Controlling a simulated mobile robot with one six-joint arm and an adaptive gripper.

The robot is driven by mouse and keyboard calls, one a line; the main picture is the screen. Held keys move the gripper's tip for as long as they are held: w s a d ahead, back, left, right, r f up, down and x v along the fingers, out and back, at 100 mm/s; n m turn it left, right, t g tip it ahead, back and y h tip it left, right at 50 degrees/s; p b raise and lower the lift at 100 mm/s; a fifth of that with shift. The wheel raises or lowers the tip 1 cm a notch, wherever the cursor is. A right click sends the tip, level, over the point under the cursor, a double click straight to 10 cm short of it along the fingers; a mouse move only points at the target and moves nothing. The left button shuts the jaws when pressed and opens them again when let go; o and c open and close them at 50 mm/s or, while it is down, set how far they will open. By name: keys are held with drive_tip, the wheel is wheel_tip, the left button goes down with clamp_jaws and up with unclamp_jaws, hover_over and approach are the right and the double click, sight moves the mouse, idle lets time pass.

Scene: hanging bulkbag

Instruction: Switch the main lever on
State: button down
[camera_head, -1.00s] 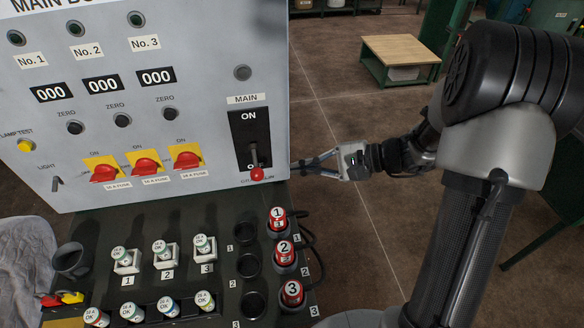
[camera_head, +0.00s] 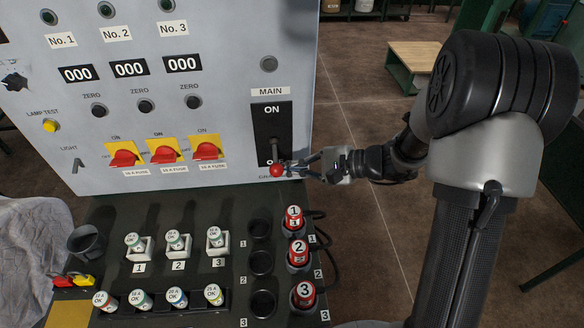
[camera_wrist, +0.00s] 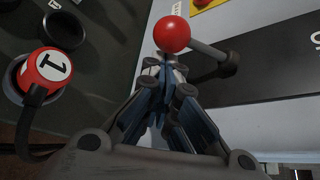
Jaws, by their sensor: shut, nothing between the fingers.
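My gripper (camera_head: 290,170) is shut and empty, just right of the knob in the head view. In the wrist view the red knob (camera_wrist: 172,35) lies just beyond my fingertips (camera_wrist: 168,68), and the lever shaft (camera_wrist: 212,55) runs right toward the plate. I cannot tell whether the fingertips touch the knob.
Below the panel, a dark shelf holds red numbered plugs (camera_head: 299,252) with cables, empty round sockets (camera_head: 262,262) and several fuses (camera_head: 174,240). Red-and-yellow rotary switches (camera_head: 165,150) sit left of the lever.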

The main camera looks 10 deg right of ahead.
sight(279, 170)
drive_tip(key=shift+r, duration=0.1)
drive_tip(key=shift+s+r+m+p, duration=0.1)
drive_tip(key=shift+s+m+p, duration=0.15)
drive_tip(key=shift+p, duration=0.45)
drive_tip(key=shift+r+m+g+p, duration=0.1)
drive_tip(key=shift+m+g+p, duration=0.2)
drive_tip(key=shift+p, duration=0.3)
drive_tip(key=s+r+m+g+p, duration=0.1)
drive_tip(key=p, duration=0.3)
drive_tip(key=r+m+g+p, duration=0.2)
drive_tip(key=p, duration=0.3)
drive_tip(key=s+r+m+g+p, duration=0.1)
drive_tip(key=p, duration=0.4)
drive_tip(key=shift+s+r+m+g+h, duration=0.25)
drive_tip(key=shift+s+g+h, duration=0.05)
drive_tip(key=shift+g, duration=0.1)
drive_tip(key=r+m+g+p, duration=0.1)
drive_tip(key=p, duration=0.2)
drive_tip(key=shift+r+g, duration=0.3)
drive_tip(key=shift+r, duration=0.1)
